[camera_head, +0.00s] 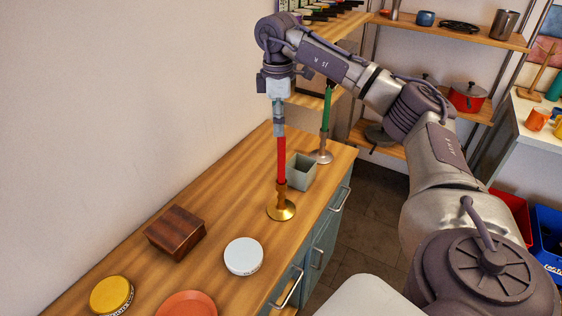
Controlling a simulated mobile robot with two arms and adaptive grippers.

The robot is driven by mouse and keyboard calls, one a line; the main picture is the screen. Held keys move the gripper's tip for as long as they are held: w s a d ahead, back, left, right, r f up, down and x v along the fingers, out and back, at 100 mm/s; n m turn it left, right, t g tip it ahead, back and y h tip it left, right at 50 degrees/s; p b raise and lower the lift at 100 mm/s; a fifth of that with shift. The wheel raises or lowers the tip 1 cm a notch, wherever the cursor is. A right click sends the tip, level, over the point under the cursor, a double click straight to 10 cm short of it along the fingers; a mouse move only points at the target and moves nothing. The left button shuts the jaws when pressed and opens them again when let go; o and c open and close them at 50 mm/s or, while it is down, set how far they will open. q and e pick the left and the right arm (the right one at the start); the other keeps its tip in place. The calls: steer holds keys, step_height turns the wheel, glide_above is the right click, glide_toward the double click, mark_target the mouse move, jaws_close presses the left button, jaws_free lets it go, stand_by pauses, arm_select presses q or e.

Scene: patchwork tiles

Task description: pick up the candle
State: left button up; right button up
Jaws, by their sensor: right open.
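A red candle (282,160) stands upright in a brass candle holder (281,209) on the wooden counter. A green candle (326,110) stands in a second, duller holder (322,155) farther back on the right. My right gripper (279,131) points down at the top of the red candle, with its fingers at the candle's upper end. It is open; whether the fingers touch the candle is hard to tell. My left gripper is not in view.
A grey-green square pot (301,171) stands just right of the red candle. A dark wooden box (175,233), a white round tin (243,256), a yellow-lidded jar (111,295) and an orange dish (187,304) are nearer. The wall borders the counter's left.

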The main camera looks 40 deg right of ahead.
mark_target(281, 152)
step_height(281, 152, down, 4)
steer(key=shift+s+f+p, duration=0.1)
steer(key=shift+p, duration=0.3)
steer(key=shift+s+f, duration=0.1)
steer(key=shift+f, duration=0.1)
steer(key=f, duration=0.1)
steer(key=f+p, duration=0.2)
steer(key=shift+s+d+f, duration=0.1)
steer(key=shift+s+f, duration=0.2)
steer(key=shift+f, duration=0.5)
jaws_close()
